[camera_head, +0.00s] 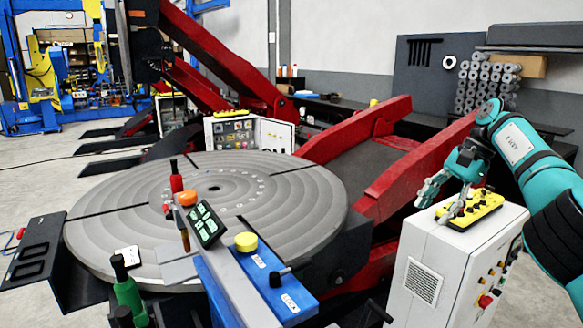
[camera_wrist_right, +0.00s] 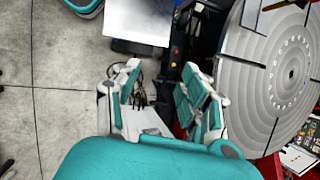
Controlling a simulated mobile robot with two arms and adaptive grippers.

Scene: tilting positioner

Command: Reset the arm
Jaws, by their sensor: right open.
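My right arm (camera_head: 535,160), teal with black joints, reaches in from the right edge in the head view. My right gripper (camera_head: 438,200) is at its end, over the white control cabinet (camera_head: 440,262), beside the yellow pendant (camera_head: 478,208) with black buttons. Its fingers are spread and nothing shows between them. I cannot tell whether a finger touches the pendant. In the right wrist view the same gripper (camera_wrist_right: 163,100) has its two teal finger pairs wide apart. My left arm and gripper are not in view.
The round grey positioner table (camera_head: 290,205) fills the middle, with red beams (camera_head: 345,140) behind it. A blue bracket (camera_head: 270,288) with a small dark screen (camera_head: 207,224) stands at its front. Rolled stock (camera_head: 485,82) is stacked behind my right arm. Bare floor lies left.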

